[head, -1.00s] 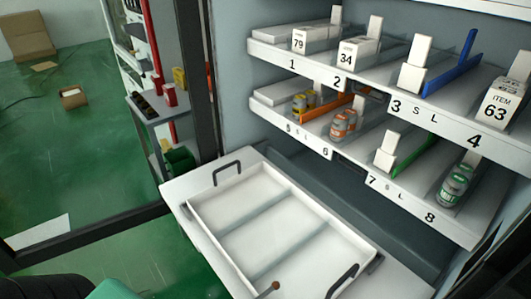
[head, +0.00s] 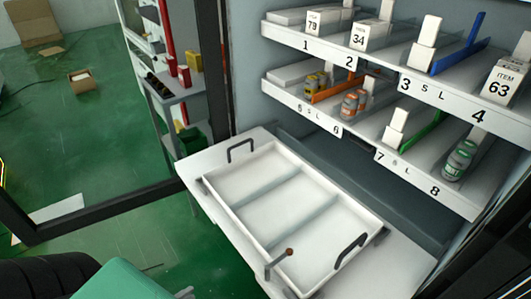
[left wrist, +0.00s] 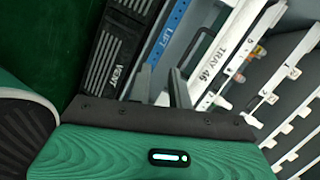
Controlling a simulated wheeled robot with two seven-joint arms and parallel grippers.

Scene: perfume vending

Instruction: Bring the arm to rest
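My left arm shows at the bottom left of the head view as a black ribbed part and a teal shell; a grey tip (head: 185,293) of its gripper shows at the bottom edge. In the left wrist view the two dark fingers of my left gripper (left wrist: 160,72) stand apart with nothing between them. The gripper is over the area beside the tray and is not touching anything that I can see. My right gripper is in neither view.
An empty white tray (head: 238,204) with dark handles lies before shelves (head: 400,82) holding cans and boxes. A thin rod with a brown knob (head: 289,252) stands at its near side. Green floor (head: 90,135) is open at left, beyond a dark frame.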

